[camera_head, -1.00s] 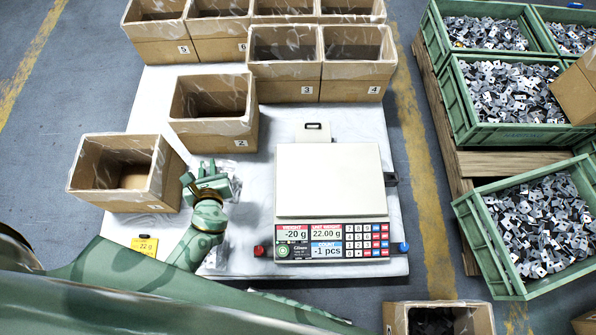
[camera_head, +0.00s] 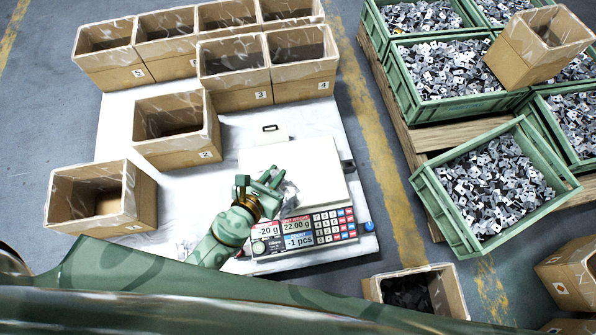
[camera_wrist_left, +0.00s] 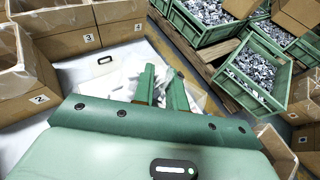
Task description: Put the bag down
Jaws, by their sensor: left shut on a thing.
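My left gripper (camera_head: 262,190) is shut on a clear plastic bag (camera_head: 289,197), partly hidden by the fingers. It holds the bag over the front left part of the scale's cream plate (camera_head: 318,165), near the display panel (camera_head: 298,238). I cannot tell whether the bag touches the plate. In the left wrist view the two green fingers (camera_wrist_left: 161,88) point at the pale scale area, and the bag shows pale beside them (camera_wrist_left: 195,98). The scale reads -20 g, 22.00 g and -1 pcs. My right gripper is out of view.
Open cardboard boxes, including box 2 (camera_head: 178,145) and box 3 (camera_head: 235,92), stand on the white table (camera_head: 122,125). Green crates (camera_head: 440,190) of metal parts stand at the right. An open carton (camera_head: 450,292) is below the table. Table space left of the scale is partly clear.

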